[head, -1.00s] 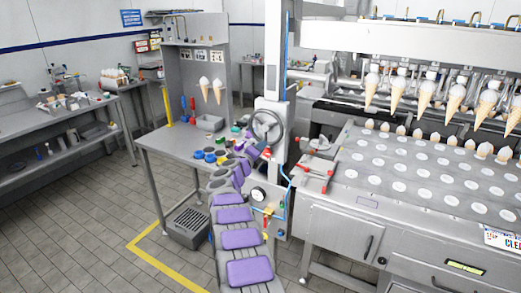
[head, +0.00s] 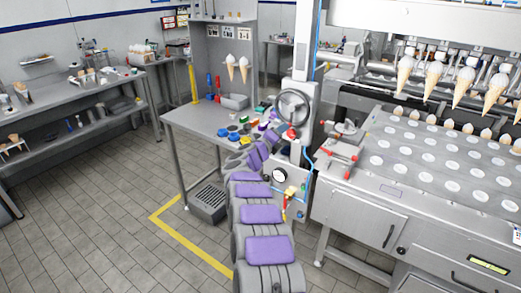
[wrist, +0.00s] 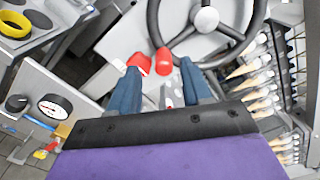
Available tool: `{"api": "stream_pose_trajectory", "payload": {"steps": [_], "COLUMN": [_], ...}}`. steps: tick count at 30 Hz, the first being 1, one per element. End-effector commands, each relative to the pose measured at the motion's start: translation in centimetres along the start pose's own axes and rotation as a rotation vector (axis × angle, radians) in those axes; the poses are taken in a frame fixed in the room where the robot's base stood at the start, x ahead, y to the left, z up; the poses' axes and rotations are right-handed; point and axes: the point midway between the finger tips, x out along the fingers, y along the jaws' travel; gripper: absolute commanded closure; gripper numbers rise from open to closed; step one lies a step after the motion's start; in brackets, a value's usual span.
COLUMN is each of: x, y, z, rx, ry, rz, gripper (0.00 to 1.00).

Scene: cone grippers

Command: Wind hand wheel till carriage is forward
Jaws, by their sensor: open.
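The hand wheel (head: 292,106) is a dark ring with spokes on the front of a white column. In the wrist view the wheel (wrist: 206,18) fills the top, with a pale hub and black rim. My gripper (wrist: 160,82) is open below the rim, its two blue fingers pointing up toward it. A rounded red knob (wrist: 164,62) shows between the fingers near the rim, with a second red piece (wrist: 138,63) beside the left finger. I cannot tell whether the fingers touch either. In the head view my gripper (head: 274,138) is just below and left of the wheel. I cannot make out which part is the carriage.
A steel table (head: 195,122) with coloured rings and tools stands left of the column. A dial gauge (head: 279,175) sits below the wheel. The cone machine (head: 365,215) and red-handled clamps (head: 330,172) are close on the right. The floor at left is clear.

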Motion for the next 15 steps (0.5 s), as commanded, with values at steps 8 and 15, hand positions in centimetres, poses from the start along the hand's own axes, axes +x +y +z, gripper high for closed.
{"api": "stream_pose_trajectory", "payload": {"steps": [8, 15], "x": [-3.7, -7.1], "y": [0.1, 0.1], "z": [0.1, 0.2], "rx": [-0.001, -0.001], "ry": [-0.001, -0.002], "rz": [0.006, 0.004], "gripper": [0.51, 0.51]}}
